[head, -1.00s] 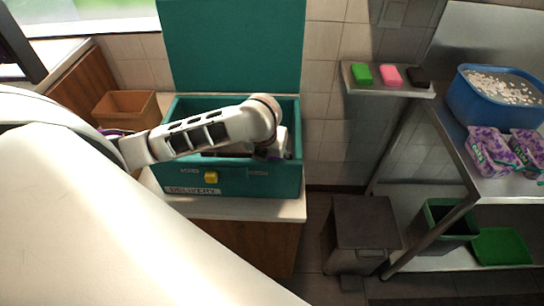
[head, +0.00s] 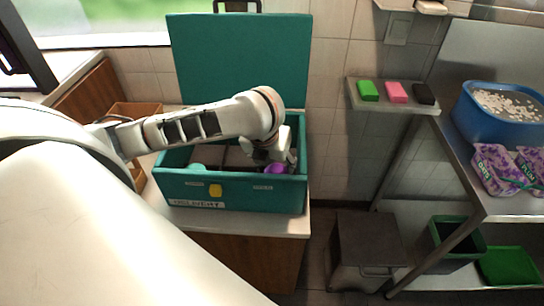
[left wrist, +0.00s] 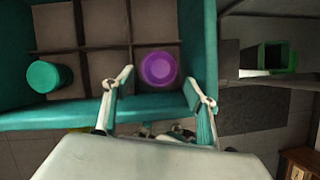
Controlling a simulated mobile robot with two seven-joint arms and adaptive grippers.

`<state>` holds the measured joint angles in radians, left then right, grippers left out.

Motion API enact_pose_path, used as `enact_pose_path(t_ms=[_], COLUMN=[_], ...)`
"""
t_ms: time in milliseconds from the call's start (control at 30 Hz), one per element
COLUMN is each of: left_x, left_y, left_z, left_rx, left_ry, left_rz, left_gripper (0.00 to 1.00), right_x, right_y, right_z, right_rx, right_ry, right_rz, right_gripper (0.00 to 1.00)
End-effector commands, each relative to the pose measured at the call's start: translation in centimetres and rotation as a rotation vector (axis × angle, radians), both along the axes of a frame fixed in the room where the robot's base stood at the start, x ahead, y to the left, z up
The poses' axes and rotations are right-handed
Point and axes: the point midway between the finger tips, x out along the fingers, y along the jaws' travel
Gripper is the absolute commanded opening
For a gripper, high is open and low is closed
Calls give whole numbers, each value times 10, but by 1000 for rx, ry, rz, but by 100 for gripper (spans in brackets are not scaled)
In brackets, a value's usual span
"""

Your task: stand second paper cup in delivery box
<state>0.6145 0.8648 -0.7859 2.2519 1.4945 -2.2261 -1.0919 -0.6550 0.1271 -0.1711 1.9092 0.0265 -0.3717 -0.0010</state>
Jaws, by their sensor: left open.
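The teal delivery box (head: 235,190) stands open on a counter, its lid upright at the back and its inside split by dividers. A purple cup (left wrist: 159,69) stands in the front right compartment; it also shows in the head view (head: 274,170). A teal cup (left wrist: 44,77) is in the front left compartment, also in the head view (head: 197,166). My left gripper (left wrist: 159,82) is open over the box's front right, its fingers on either side of the purple cup with visible gaps. In the head view my left gripper (head: 270,158) partly hides the purple cup. My right gripper is not in view.
A brown bin (head: 136,110) sits left of the box. A wall shelf holds green, pink and black blocks (head: 397,92). A metal rack at right holds a blue tub (head: 505,125) and patterned packs (head: 500,168). The middle compartments appear empty.

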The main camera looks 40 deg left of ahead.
Motion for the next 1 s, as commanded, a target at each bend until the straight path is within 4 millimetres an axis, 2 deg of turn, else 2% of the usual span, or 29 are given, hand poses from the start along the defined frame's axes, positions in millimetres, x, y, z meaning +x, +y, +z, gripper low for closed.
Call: enact_pose_path(t_ms=[100,300,1000], left_x=[-6,-13,-16], left_y=[-2,-4,-5], left_z=[20,35,39], left_rx=[2,1,-1], left_ry=[-5,-2,1], left_rz=[-2,-1,1], left_gripper=[57,57,57], right_x=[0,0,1], right_y=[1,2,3], right_z=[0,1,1], right_rx=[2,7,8], right_ry=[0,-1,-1], right_rz=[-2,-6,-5], right_gripper=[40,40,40])
